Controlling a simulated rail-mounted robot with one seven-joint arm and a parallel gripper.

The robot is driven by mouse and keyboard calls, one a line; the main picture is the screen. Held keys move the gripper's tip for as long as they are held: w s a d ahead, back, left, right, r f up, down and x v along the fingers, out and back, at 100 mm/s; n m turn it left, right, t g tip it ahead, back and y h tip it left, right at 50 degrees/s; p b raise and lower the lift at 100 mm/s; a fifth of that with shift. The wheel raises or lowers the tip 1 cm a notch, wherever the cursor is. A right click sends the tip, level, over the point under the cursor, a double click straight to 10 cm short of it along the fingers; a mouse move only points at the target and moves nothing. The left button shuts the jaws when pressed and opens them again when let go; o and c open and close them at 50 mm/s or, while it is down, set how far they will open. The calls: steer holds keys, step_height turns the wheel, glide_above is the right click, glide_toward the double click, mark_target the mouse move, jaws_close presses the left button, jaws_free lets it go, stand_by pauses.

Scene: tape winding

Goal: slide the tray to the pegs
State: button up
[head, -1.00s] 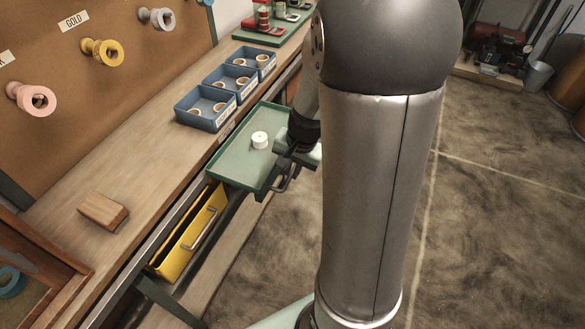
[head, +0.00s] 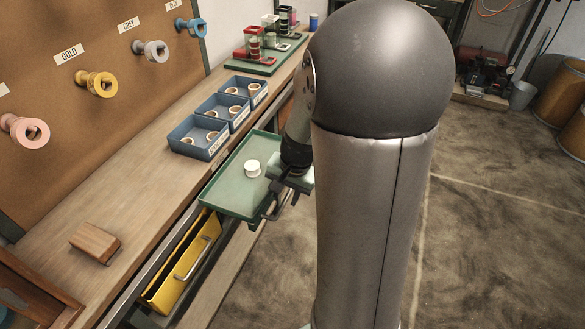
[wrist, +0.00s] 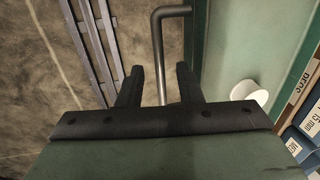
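The green tray (head: 225,203) sits at the front edge of the bench beside the blue bins, with a white roll (head: 252,169) standing on it. A bent metal handle (wrist: 158,45) sticks out from the tray. My gripper (wrist: 161,82) is open, its two fingers on either side of the handle bar with visible gaps. In the head view my gripper (head: 277,203) is at the tray's front edge, partly hidden by my arm. Pegs on the brown board carry pink (head: 24,130), gold (head: 96,83), grey (head: 150,50) and blue (head: 190,26) spools.
Blue bins (head: 200,137) with rolls stand behind the tray. A wooden block (head: 95,242) lies on the bench at left. An open yellow drawer (head: 185,262) is below the bench edge. A green base with red-and-black devices (head: 262,58) stands at the far end.

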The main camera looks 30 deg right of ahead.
step_height(320, 180, up, 16)
steer(key=s+d+p, duration=0.2)
steer(key=shift+s, duration=0.2)
steer(key=shift+f, duration=0.1)
